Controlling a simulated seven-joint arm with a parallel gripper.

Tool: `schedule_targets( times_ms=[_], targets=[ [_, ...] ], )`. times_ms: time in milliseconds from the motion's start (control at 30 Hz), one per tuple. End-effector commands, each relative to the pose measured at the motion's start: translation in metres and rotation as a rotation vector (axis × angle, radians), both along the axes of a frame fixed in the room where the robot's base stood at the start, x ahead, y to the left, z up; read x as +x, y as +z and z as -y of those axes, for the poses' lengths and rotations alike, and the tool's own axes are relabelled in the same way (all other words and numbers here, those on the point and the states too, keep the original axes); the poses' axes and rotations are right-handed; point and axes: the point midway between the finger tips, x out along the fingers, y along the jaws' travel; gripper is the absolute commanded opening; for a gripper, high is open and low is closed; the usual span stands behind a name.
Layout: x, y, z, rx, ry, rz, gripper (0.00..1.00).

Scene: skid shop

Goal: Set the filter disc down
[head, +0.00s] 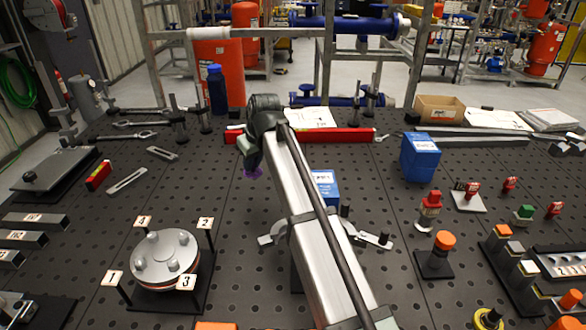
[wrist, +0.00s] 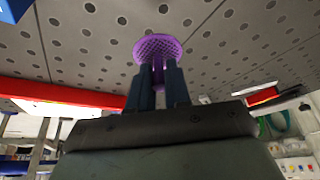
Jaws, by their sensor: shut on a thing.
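The filter disc is a purple, perforated round piece with a short stem, seen in the wrist view (wrist: 158,48). My gripper (wrist: 158,80) is shut on its stem, with the disc beyond the fingertips. In the head view, a small part of the purple disc (head: 254,173) shows below my gripper (head: 250,160), above the dark perforated table (head: 215,190). My arm hides part of the area around it. I cannot tell whether the disc touches the table.
A red bar (head: 345,135) lies behind my gripper. Blue boxes (head: 420,158) (head: 325,186) stand to the right. A grey flanged fixture with numbered tags (head: 165,258) is at front left. A slotted bar (head: 126,181) lies left. Table between these is largely clear.

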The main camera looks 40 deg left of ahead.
Motion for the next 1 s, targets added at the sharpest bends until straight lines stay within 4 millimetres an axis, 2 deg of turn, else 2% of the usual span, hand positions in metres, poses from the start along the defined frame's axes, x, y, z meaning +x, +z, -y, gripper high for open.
schedule_targets(
  times_ms=[133, 267, 367, 800, 1000],
  targets=[
    [0.006, 0.003, 0.003, 0.0, -0.008, 0.0, 0.0],
    [0.029, 0.003, 0.014, 0.0, -0.038, 0.0, 0.0],
    [0.059, 0.001, 0.029, 0.0, -0.076, 0.0, 0.0],
    [0.222, -0.003, 0.108, 0.001, -0.28, 0.001, 0.0],
    [0.29, -0.003, 0.14, 0.001, -0.356, 0.001, 0.0]
  ],
)
